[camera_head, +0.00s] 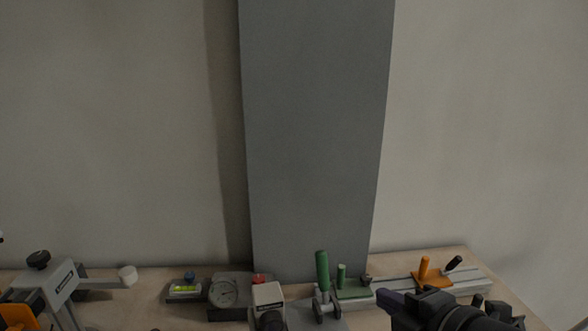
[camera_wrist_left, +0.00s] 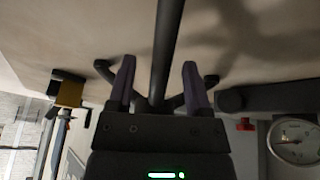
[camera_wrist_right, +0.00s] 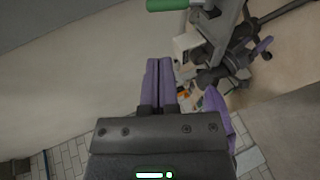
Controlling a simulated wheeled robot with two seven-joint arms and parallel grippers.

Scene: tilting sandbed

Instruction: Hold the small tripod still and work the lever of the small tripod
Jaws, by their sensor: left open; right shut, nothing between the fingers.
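The small tripod (camera_head: 62,278), as far as I can tell, is the grey-headed stand at the far left of the head view. It has a black knob on top, spread legs, and a lever with a white end (camera_head: 128,275) pointing right. The bottom of the frame cuts off its feet. My left gripper (camera_wrist_left: 158,85) is open in the left wrist view, with a dark rod (camera_wrist_left: 167,45) between or just beyond its fingers; contact is unclear. My right gripper (camera_head: 385,296) is shut and empty at the lower right, well away from the tripod. Its closed fingers show in the right wrist view (camera_wrist_right: 160,75).
A dial gauge (camera_head: 223,292) stands right of the tripod and also shows in the left wrist view (camera_wrist_left: 295,140). A green-handled clamp (camera_head: 322,272) rises mid-table. An orange-handled fixture (camera_head: 424,268) is at the right. A tall grey panel (camera_head: 315,130) stands behind.

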